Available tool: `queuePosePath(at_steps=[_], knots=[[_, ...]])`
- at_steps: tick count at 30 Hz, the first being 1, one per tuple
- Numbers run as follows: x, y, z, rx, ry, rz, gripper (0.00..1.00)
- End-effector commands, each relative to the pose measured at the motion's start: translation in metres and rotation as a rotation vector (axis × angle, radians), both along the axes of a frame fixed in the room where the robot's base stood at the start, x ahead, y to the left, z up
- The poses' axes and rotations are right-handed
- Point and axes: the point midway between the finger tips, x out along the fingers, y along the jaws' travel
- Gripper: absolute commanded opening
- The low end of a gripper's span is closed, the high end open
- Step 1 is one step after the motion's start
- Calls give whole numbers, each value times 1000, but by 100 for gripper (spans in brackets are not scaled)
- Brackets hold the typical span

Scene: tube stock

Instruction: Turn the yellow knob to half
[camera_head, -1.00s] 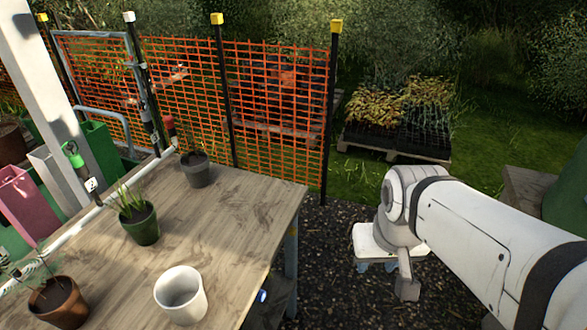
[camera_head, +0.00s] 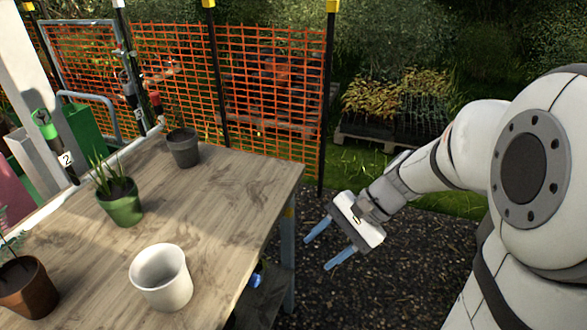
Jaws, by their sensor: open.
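I see no yellow knob that I can make out in this view. A white pipe (camera_head: 75,190) runs along the table's left side. A green-handled fitting (camera_head: 44,124) with a tag reading 2 stands by it, and a red-topped fitting (camera_head: 155,103) and a dark one (camera_head: 127,82) stand farther back. My gripper (camera_head: 316,253) is open and empty, its two blue fingers pointing left and down. It is off the table's right edge, over the dark gravel, well apart from the fittings.
The wooden table (camera_head: 215,215) bears a white pot (camera_head: 161,285), a green pot with a plant (camera_head: 122,208), a grey pot (camera_head: 183,148) and a brown pot (camera_head: 25,290). Orange mesh fence (camera_head: 265,80) with yellow-capped posts stands behind. The table's right half is clear.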

Motion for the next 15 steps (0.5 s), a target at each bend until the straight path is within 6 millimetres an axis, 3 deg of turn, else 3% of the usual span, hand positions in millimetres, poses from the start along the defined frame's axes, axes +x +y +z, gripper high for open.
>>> queuePosePath(at_steps=[1,3,9,15], knots=[[16,5,-30,91,72,-77,48],[41,12,-46,227,163,-189,48],[116,5,-88,581,351,-469,48],[162,-15,-114,794,431,-633,48]])
